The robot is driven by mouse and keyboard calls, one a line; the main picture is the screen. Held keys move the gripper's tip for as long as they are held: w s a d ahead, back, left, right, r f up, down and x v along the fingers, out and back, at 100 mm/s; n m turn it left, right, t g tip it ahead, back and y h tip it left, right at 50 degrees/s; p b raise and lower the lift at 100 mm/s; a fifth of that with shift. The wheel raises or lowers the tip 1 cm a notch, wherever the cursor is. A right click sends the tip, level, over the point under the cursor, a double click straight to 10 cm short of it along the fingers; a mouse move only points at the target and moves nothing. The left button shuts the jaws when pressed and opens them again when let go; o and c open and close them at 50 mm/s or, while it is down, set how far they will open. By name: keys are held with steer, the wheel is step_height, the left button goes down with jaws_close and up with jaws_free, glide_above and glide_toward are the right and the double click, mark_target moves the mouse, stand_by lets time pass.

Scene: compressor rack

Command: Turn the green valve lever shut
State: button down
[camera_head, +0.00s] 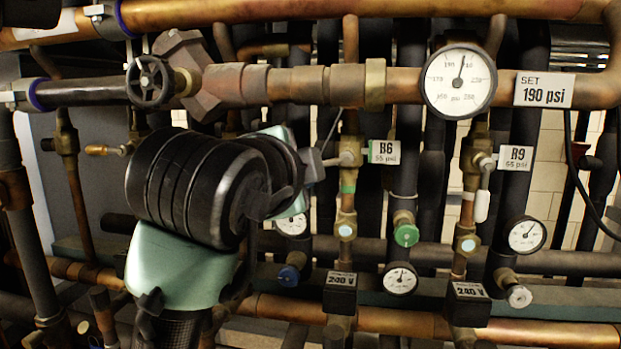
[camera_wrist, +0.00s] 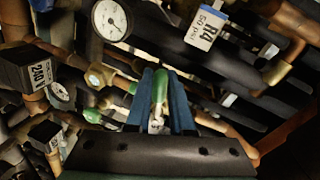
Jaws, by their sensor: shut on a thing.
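The green valve lever (camera_wrist: 159,88) shows in the wrist view as a narrow green bar between the two blue fingers of my gripper (camera_wrist: 163,90). The fingers lie along both sides of it and are shut on it. A pale metal part shows at the lever's lower end, near the black hand edge. In the head view my dark wrist and pale green arm links cover the left middle of the rack.
Pipes crowd the rack.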

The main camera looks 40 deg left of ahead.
steer(key=shift+r+m+y, duration=0.4)
steer(key=shift+r+m, duration=0.45)
steer(key=shift+m, duration=0.45)
steer(key=c, duration=0.8)
jaws_free()
